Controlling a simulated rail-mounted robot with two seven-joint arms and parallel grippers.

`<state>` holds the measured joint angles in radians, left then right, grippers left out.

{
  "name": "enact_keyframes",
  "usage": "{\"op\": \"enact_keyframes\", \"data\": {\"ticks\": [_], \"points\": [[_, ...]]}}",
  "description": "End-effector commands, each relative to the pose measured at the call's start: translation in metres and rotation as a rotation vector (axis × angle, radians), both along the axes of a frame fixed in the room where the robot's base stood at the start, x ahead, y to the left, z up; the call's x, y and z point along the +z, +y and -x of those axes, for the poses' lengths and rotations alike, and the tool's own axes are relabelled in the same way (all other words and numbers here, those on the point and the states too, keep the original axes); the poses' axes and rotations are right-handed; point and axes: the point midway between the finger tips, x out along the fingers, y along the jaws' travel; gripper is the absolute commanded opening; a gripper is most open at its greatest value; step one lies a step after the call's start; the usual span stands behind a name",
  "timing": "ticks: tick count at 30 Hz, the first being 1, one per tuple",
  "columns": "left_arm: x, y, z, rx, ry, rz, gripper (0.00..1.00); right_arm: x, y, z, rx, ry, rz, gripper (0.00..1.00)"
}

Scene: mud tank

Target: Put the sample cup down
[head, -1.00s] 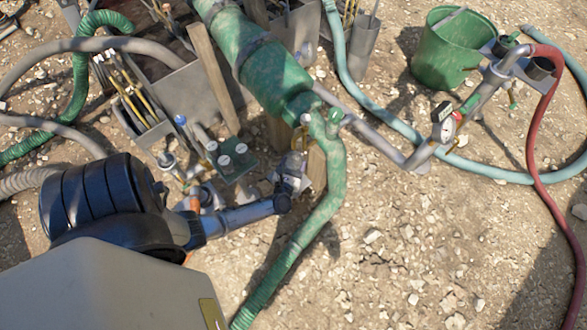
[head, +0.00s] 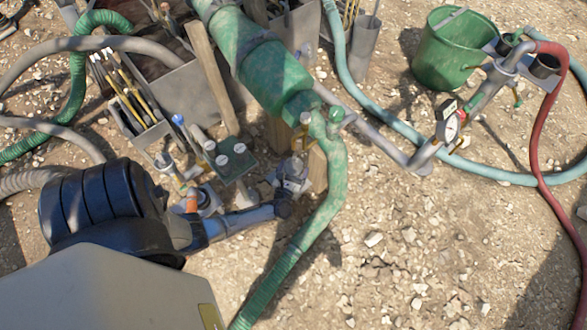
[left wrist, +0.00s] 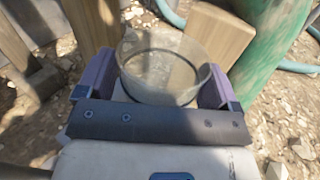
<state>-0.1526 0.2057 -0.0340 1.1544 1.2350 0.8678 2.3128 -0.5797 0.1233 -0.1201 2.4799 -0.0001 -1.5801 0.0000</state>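The sample cup (left wrist: 163,68) is a clear, round, open-topped cup in the left wrist view. It sits between the two purple fingers of my left gripper (left wrist: 160,85), which are closed against its sides. In the head view my left gripper (head: 287,198) is small and partly shaded, beside the green hose and a wooden post. The cup is hard to make out there. What lies under the cup is hidden, so I cannot tell whether it touches a surface. My right gripper is not in view.
A wooden post (left wrist: 218,35) and the green pipe (left wrist: 272,45) stand close beyond the cup. A small green board with white knobs (head: 231,160) is left of the gripper. A green bucket (head: 448,55) stands at the back right.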

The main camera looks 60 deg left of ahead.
Motion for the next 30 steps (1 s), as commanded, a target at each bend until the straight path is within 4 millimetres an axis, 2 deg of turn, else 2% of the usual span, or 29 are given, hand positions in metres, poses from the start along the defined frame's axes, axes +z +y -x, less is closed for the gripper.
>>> {"op": "enact_keyframes", "data": {"ticks": [11,21,30], "points": [[0.005,0.000,0.001,0.000,0.000,0.001,0.88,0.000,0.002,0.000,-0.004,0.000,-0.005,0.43],[0.006,-0.043,0.046,-0.001,0.004,0.003,0.88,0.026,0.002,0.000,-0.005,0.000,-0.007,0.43],[0.005,-0.073,0.077,-0.001,0.001,0.001,0.88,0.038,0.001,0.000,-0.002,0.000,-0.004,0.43]]}}
